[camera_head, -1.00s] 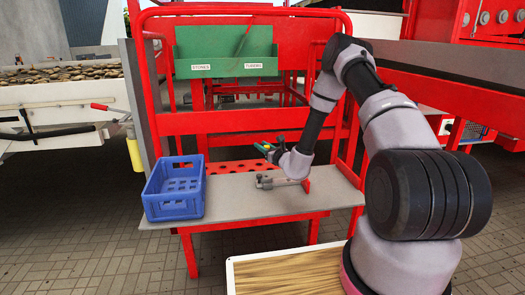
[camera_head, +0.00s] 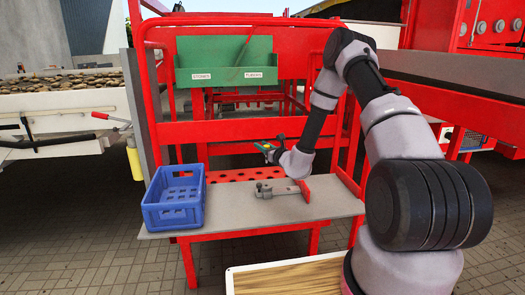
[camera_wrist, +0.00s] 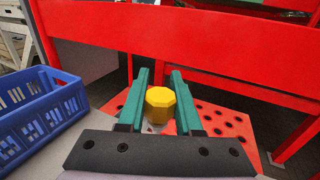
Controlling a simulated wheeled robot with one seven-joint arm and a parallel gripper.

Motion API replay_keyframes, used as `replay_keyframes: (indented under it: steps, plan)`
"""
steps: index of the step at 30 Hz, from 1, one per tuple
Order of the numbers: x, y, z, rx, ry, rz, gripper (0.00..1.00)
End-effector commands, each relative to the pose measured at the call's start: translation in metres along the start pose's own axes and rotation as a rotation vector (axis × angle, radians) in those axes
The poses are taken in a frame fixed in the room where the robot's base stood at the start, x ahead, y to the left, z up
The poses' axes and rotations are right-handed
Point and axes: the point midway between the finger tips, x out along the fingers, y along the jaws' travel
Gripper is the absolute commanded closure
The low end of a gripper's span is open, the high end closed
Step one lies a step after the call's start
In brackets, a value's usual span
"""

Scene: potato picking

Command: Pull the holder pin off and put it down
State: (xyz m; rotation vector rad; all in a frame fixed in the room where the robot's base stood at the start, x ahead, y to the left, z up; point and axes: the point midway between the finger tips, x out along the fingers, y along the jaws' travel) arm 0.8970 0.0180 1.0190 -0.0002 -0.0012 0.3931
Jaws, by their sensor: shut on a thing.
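The holder pin shows as a yellow, many-sided knob (camera_wrist: 160,103) between the two green fingers of my gripper (camera_wrist: 160,100). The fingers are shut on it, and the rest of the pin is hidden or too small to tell. In the head view my gripper (camera_head: 268,149) reaches left above the grey work table (camera_head: 235,212), with a bit of yellow at its tips. It is apart from and above a grey metal fixture (camera_head: 279,191) with a red end plate (camera_head: 306,188), which lies on the table.
A blue crate (camera_head: 174,212) stands at the table's left end and shows at the left in the wrist view (camera_wrist: 40,110). A red perforated strip (camera_head: 237,175) runs along the table's back. Red frame rails (camera_head: 240,132) rise behind. The table's front is clear.

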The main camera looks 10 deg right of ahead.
Motion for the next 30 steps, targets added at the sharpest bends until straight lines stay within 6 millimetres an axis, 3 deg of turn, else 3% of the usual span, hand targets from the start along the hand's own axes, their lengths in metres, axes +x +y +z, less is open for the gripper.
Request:
replay_keyframes:
  steps: [10, 21, 30]
  plan:
    - [0.0, 0.0, 0.002, 0.0, 0.0, 0.0, 1.0]
    - [0.0, 0.0, 0.028, -0.001, 0.0, 0.0, 1.0]
    - [0.0, 0.0, 0.029, 0.0, 0.001, 0.0, 1.0]
